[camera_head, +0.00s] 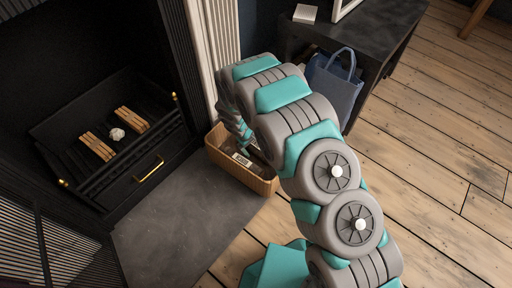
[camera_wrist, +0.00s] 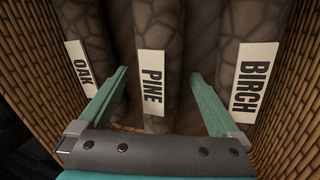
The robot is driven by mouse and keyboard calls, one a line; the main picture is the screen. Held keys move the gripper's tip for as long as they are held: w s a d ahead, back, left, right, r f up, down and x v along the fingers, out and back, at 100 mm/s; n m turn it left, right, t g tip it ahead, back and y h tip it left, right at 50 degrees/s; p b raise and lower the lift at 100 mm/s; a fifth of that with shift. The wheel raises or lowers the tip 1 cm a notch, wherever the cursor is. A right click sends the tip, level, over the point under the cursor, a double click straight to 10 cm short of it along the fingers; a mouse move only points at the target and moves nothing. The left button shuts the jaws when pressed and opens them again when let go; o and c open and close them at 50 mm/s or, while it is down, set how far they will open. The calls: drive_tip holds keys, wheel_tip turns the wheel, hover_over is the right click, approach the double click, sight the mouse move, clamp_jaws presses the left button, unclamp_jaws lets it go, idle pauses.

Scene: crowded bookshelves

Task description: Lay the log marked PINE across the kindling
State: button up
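My gripper (camera_wrist: 160,80) is open, with one green finger on each side of the PINE log. I cannot tell whether the fingers touch it. In the head view my arm reaches into the basket (camera_head: 262,185) and hides most of its contents and the gripper. The kindling (camera_head: 98,146) lies as two bundles in the fireplace grate, with a small whitish lump between them.
The black fireplace grate (camera_head: 85,178) has a brass handle (camera_head: 150,168) at its front. A grey hearth slab (camera_head: 180,225) lies before it. A dark table (camera_head: 375,30) and a blue bag (camera_head: 335,85) stand behind my arm. The wooden floor at right is clear.

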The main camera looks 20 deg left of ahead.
clamp_jaws()
idle(0.6)
